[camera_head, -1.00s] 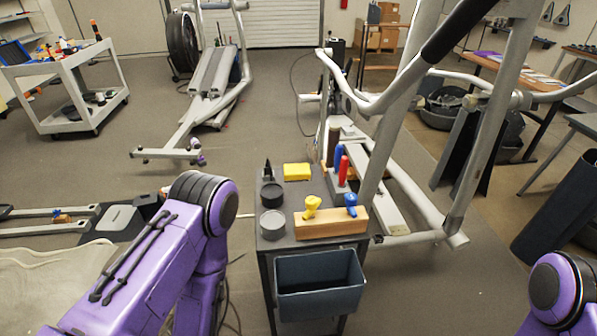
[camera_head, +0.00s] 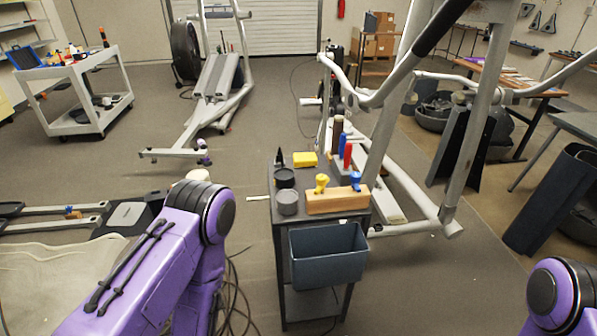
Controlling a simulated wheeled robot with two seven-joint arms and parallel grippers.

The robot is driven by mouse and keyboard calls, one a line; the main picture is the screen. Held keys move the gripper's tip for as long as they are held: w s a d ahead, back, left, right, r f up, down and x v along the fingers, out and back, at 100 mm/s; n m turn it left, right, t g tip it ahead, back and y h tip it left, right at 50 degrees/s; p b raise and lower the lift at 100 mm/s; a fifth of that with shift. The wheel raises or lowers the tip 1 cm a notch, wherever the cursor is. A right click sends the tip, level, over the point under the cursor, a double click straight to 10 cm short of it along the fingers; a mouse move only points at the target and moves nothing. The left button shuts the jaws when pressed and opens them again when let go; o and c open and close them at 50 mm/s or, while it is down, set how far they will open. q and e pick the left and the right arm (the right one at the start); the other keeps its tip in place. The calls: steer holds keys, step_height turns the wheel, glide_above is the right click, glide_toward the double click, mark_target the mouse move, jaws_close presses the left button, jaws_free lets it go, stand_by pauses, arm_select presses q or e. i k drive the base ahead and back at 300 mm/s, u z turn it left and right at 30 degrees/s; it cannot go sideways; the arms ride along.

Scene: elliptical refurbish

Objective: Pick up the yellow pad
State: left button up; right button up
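The yellow pad (camera_head: 305,159) lies flat near the back edge of a small dark cart top (camera_head: 318,175). It is a small bright block with nothing on it. In front of it stands a wooden block (camera_head: 338,201) with a yellow-handled and a blue-handled tool. Two dark round tins (camera_head: 286,190) stand to its left front, and a small black pointed item is just left of it. My purple arms show at the lower left and lower right. Neither gripper is visible in this view.
A grey bin (camera_head: 328,255) hangs on the cart's front. Red and blue bottles (camera_head: 345,148) stand at the cart's back right. The elliptical machine's frame (camera_head: 383,130) rises close behind and right of the cart. Cables lie on the floor left of it. The floor left of the cart is mostly open.

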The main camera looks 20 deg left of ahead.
mark_target(301, 159)
steer(key=u, duration=1.95)
steer(key=i, duration=2.6)
steer(key=z, duration=2.2)
